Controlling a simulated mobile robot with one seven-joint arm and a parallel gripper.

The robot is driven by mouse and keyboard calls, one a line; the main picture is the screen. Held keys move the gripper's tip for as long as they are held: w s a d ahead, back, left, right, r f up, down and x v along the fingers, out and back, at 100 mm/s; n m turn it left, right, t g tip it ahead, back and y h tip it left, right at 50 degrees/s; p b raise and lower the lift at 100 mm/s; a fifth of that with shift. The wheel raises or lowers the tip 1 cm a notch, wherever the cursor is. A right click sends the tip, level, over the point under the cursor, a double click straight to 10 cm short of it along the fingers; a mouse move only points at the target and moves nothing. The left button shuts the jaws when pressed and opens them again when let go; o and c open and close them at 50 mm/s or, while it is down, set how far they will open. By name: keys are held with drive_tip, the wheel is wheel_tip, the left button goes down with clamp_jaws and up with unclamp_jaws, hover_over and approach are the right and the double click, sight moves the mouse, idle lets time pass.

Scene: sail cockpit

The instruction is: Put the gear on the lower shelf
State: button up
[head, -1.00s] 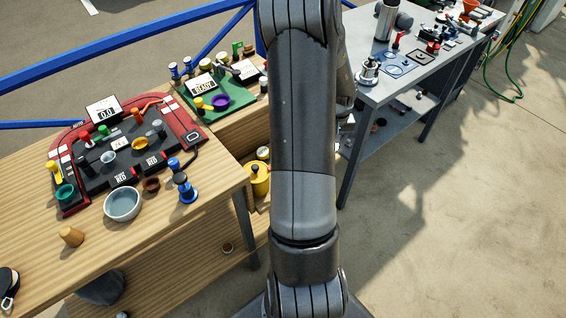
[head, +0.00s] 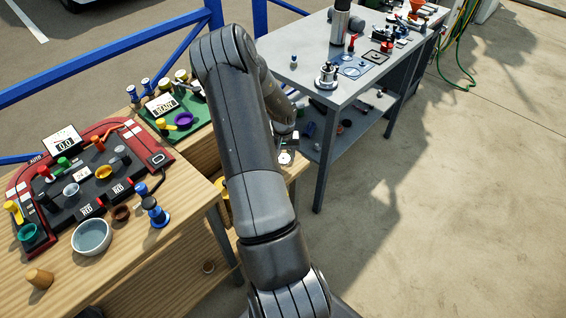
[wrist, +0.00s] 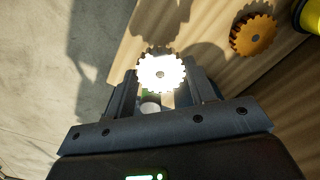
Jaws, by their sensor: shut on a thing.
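My gripper (wrist: 162,84) is shut on a pale, brightly lit toothed gear (wrist: 161,71) with a small centre hole, held at the fingertips in the wrist view. Behind the gear in that view is a wooden surface, with shadows of the gripper on it. An orange gear (wrist: 254,35) lies on the wood to the right, apart from my gripper. In the head view my arm hides most of the area around the gripper. The grey bench there has a lower shelf (head: 349,128) with several small things on it. The wooden table also has a low wooden board (head: 150,291) beneath it.
The wooden table (head: 60,283) at left carries a red-edged console (head: 95,172), a grey bowl (head: 91,236) and a green board (head: 176,130). The grey bench top (head: 300,57) holds metal parts. A yellow object (wrist: 309,14) stands near the orange gear. Concrete floor at right is clear.

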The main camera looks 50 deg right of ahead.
sight(283, 159)
drive_tip(key=shift+f, duration=1.95)
drive_tip(key=shift+f, duration=0.15)
drive_tip(key=o, duration=1.1)
wheel_tip(283, 159, up, 12)
drive_tip(key=shift+r, duration=0.2)
